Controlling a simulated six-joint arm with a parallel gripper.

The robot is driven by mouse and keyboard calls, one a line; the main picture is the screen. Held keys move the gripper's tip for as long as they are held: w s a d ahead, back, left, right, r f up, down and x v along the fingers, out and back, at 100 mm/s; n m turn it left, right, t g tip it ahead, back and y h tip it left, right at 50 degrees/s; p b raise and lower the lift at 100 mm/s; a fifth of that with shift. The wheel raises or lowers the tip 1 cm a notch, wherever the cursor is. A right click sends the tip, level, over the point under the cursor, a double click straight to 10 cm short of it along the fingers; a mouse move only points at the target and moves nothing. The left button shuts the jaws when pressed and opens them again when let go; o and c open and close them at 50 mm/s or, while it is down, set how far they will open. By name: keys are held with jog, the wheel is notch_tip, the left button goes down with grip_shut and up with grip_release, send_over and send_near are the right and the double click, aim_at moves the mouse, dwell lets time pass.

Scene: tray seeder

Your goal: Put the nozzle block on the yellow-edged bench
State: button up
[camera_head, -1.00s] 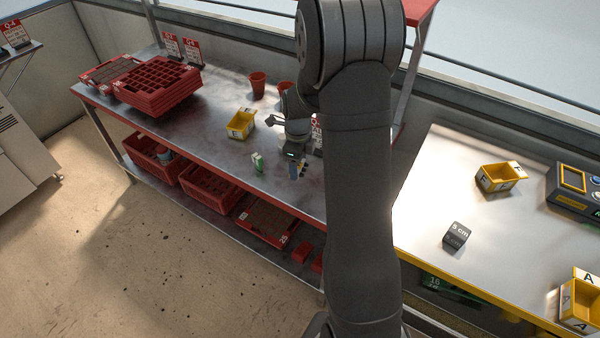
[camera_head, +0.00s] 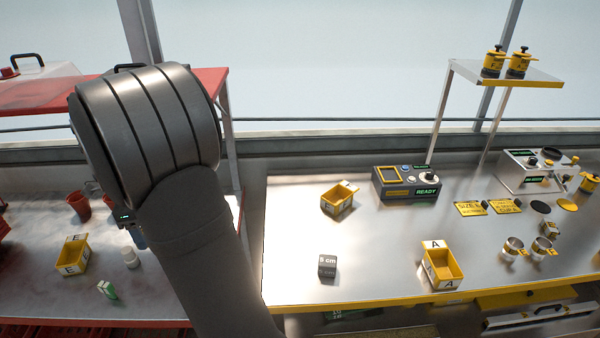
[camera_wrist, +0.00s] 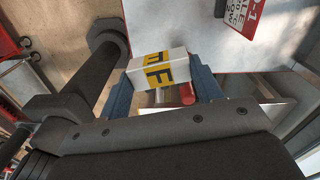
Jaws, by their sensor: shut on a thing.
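My gripper (camera_wrist: 161,82) is shut on a white block with yellow patches and black letters, which I take for the nozzle block (camera_wrist: 158,68). The block sits between the two blue fingers in the wrist view. In the head view my gripper (camera_head: 138,237) is mostly hidden behind my arm, over the red-edged bench (camera_head: 130,300) at the left, and the block cannot be made out. The yellow-edged bench (camera_head: 385,255) stands at the right, apart from the gripper.
On the yellow-edged bench are a dark 5 cm cube (camera_head: 327,266), a yellow bin A (camera_head: 443,266), another yellow bin (camera_head: 339,199) and a READY device (camera_head: 407,184). Its front middle is clear.

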jog(key=w+d+m, duration=0.1)
jog(key=w+d, duration=0.9)
jog(key=d, duration=0.5)
jog(key=w+d, duration=1)
jog(key=d, duration=0.4)
jog(key=w+d, duration=0.1)
jog(key=d, duration=2.3)
jog(key=s+d, duration=0.6)
jog(key=d, duration=0.6)
jog(key=s+d+m, duration=0.1)
jog(key=s+d, duration=0.5)
jog(key=d, duration=0.6)
jog(key=s+d, duration=0.6)
jog(key=d, duration=0.6)
send_over(442, 226)
jog(key=f, duration=1.1)
jog(key=shift+s+d+f, duration=0.1)
jog(key=shift+s+f, duration=0.2)
jog(key=shift+w+f, duration=0.3)
jog(key=shift+w, duration=0.1)
jog(key=shift+f, duration=1.9)
